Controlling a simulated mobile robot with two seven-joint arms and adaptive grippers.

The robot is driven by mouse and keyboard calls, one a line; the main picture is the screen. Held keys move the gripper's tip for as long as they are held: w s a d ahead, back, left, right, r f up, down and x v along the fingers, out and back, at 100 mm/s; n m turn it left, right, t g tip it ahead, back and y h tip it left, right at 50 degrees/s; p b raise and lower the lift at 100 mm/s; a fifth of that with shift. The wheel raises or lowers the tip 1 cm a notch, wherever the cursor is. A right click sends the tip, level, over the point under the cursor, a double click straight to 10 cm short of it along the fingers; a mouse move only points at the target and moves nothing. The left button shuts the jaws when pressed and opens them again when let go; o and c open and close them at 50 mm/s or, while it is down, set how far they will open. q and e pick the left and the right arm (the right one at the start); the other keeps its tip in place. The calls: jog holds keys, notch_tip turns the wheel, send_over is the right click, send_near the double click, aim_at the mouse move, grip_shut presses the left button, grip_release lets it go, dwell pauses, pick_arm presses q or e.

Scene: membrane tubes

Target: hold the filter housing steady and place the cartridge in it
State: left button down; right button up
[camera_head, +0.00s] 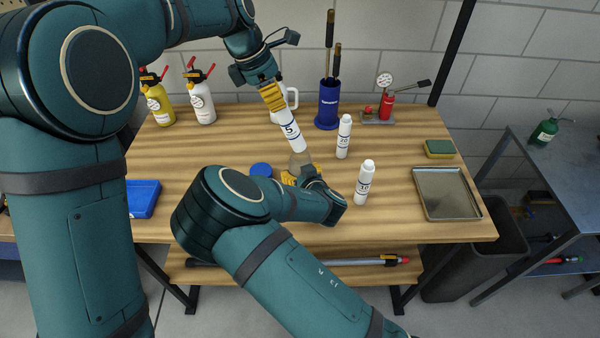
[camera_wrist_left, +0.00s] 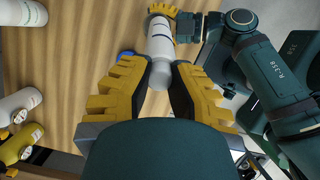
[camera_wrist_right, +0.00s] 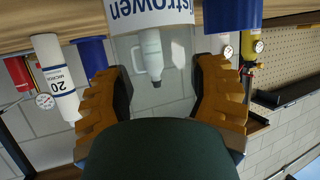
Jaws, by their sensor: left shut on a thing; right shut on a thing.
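My left gripper (camera_head: 271,95) is shut on a white cartridge (camera_head: 289,130) marked 5, held tilted, its lower end pointing down towards the filter housing (camera_head: 298,160). The cartridge also shows in the left wrist view (camera_wrist_left: 160,45), between the left fingers. My right gripper (camera_head: 293,178) is shut on the clear housing, which stands on the bench. In the right wrist view the housing's white label (camera_wrist_right: 150,10) shows upside down between the fingers. The cartridge's lower end is at or just above the housing's top; I cannot tell whether it is inside. A blue cap (camera_head: 261,170) lies left of the housing.
White cartridges marked 20 (camera_head: 344,138) and 10 (camera_head: 364,184) stand to the right. A metal tray (camera_head: 447,212) and sponge (camera_head: 439,148) lie further right. A blue holder (camera_head: 327,108), red pump (camera_head: 386,108), mug (camera_head: 291,97) and two bottles (camera_head: 201,98) stand behind.

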pick_arm(q)
jog(key=shift+f, duration=1.95)
jog(key=c, duration=1)
grip_release()
jog(key=shift+r, duration=0.1)
jog(key=v, duration=1.2)
pick_arm(e)
jog(key=o, duration=1.4)
